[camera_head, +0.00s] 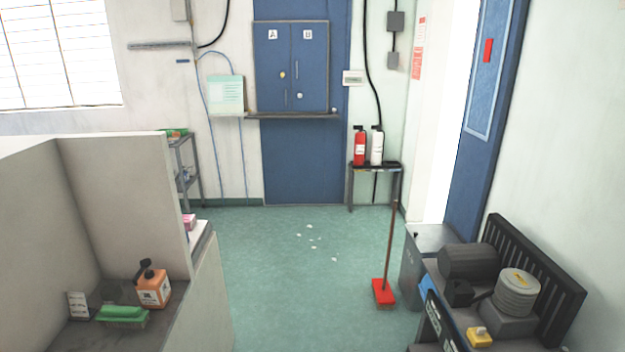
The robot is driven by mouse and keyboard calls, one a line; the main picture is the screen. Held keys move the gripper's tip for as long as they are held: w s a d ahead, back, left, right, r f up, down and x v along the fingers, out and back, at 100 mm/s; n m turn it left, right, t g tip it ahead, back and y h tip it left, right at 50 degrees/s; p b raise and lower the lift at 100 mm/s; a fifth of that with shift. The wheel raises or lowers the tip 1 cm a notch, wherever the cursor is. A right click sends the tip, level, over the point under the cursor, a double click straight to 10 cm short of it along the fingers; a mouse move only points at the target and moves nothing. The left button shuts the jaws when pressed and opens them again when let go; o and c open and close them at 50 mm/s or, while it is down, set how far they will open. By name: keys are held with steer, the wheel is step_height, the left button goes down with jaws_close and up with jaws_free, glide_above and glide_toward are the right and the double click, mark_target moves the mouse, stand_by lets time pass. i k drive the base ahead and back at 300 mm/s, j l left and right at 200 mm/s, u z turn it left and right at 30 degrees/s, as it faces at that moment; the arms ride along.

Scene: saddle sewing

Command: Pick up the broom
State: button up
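The broom (389,255) stands nearly upright on the green floor, with a thin brown handle and a red head (383,291) at the bottom. Its handle leans slightly to the right at the top, close to the grey side of the workbench at the right. I cannot tell whether the handle touches anything. My gripper is not in view.
A workbench (425,238) with machines stands at the right. A pale partition (120,200) and counter fill the left. White scraps (312,238) lie on the open green floor between them. Two extinguishers (368,147) stand on a small table near the blue door.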

mark_target(384, 296)
steer(key=i, duration=2.05)
steer(key=i+j+z, duration=0.25)
steer(key=i+z, duration=0.2)
steer(key=i, duration=0.3)
steer(key=i+j+z, duration=0.4)
steer(key=i, duration=0.35)
steer(key=i+j+z, duration=0.45)
steer(key=i+j, duration=0.2)
steer(key=j, duration=0.15)
